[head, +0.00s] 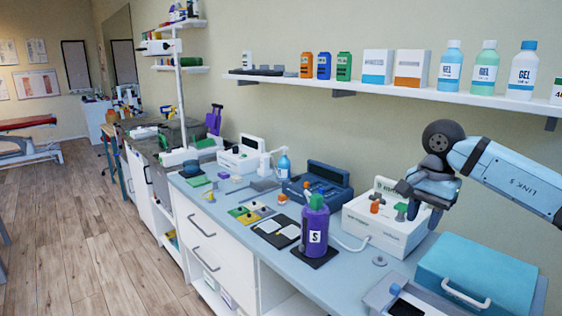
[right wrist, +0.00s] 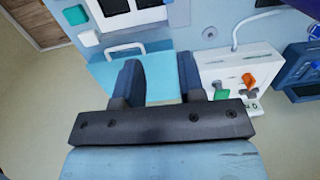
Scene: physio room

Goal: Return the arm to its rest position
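My right arm comes in from the right in the head view, with its blue link reaching over the counter. My right gripper (head: 426,198) hangs above the counter, in front of the white device (head: 378,232) in the picture and partly covering it. In the right wrist view, the two dark fingers of my right gripper (right wrist: 159,72) stand apart with nothing held between them. The teal case (right wrist: 158,66) shows beyond the gap. My left gripper is in neither view.
A teal case (head: 478,270) with a white handle lies at the right of the counter. A purple bottle (head: 314,232) stands on a black mat left of the white device. A wall shelf (head: 390,93) with gel bottles and boxes runs above the counter.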

